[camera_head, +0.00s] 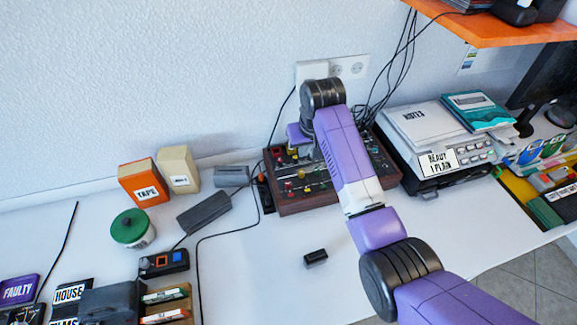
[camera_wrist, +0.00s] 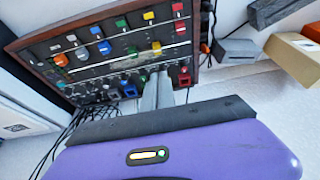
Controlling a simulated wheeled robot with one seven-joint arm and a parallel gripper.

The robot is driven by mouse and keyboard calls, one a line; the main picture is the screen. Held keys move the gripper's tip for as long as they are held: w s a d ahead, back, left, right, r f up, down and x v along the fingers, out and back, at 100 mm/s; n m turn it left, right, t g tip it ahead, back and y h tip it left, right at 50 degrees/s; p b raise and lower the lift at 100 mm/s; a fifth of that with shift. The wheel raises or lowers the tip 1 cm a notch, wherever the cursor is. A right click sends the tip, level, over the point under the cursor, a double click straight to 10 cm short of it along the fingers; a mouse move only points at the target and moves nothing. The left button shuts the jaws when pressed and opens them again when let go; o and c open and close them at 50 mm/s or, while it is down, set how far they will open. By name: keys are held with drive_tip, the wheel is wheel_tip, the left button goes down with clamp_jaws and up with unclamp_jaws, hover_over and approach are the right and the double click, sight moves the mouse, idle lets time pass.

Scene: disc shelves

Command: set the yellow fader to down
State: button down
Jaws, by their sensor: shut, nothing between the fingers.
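A wood-sided control panel (camera_head: 310,204) stands against the wall. In the wrist view its dark face (camera_wrist: 40,42) carries coloured caps and knobs. A yellow cap (camera_wrist: 148,15) sits in the row between a green cap (camera_wrist: 121,22) and a red cap (camera_wrist: 178,7). A second yellow piece (camera_wrist: 156,45) is closer to my fingers; I cannot tell for certain which is the fader. My gripper (camera_wrist: 159,76) is shut and empty, its fingertips over the panel near the lower row of knobs. Contact cannot be told. In the head view my arm hides the fingertips and part of the panel.
A grey device marked NOTES (camera_head: 420,125) stands right of the panel. Left of it are a grey box (camera_head: 231,176), a dark grey block (camera_head: 204,212) and a TAPE box (camera_head: 143,183). Cables hang behind. The front of the table is mostly clear around a small black block (camera_head: 315,258).

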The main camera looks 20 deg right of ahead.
sight(298, 169)
drive_tip(key=x, duration=1)
drive_tip(key=shift+s, duration=0.15)
drive_tip(key=shift+s+f, duration=0.1)
